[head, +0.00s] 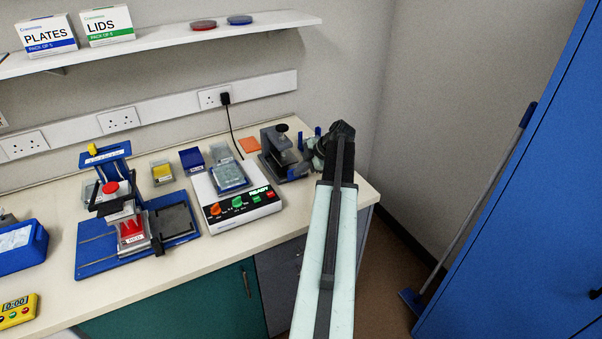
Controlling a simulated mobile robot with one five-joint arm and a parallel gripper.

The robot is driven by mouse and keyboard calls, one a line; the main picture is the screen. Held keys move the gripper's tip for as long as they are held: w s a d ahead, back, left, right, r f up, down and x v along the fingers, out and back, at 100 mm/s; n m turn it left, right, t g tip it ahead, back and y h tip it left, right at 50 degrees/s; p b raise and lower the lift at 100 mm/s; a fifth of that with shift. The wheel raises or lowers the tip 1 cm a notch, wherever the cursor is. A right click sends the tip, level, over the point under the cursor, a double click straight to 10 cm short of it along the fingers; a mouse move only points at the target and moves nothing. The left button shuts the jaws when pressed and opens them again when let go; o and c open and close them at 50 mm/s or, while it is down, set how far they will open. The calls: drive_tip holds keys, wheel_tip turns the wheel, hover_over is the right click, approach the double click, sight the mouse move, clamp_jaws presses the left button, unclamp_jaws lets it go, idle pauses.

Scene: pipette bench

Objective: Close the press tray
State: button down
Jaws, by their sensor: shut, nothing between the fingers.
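The press (276,145) is a dark grey upright unit with a round knob on top. It stands at the right end of the bench, beside the white instrument. Its low front part shows at its foot, but my gripper and wrist cover the right side there. I cannot tell how far the press tray stands out. My gripper (298,171) is shut and empty, low at the right side of the press. It looks close to the press, but I cannot tell whether it touches.
A white instrument (246,208) reading READY, with a clear-lidded plate on it, stands left of the press. A blue stand (90,244) with a red-topped device is farther left. The bench's right edge is close to my arm.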

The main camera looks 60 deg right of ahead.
drive_tip(key=shift+d+r, duration=0.15)
drive_tip(key=shift+d, duration=0.2)
drive_tip(key=shift+s+a, duration=0.1)
drive_tip(key=s+a, duration=0.2)
drive_tip(key=s, duration=0.1)
drive_tip(key=shift+s+a, duration=0.2)
drive_tip(key=shift+a, duration=0.2)
drive_tip(key=p+v, duration=0.8)
drive_tip(key=v, duration=0.2)
drive_tip(key=shift+d, duration=0.25)
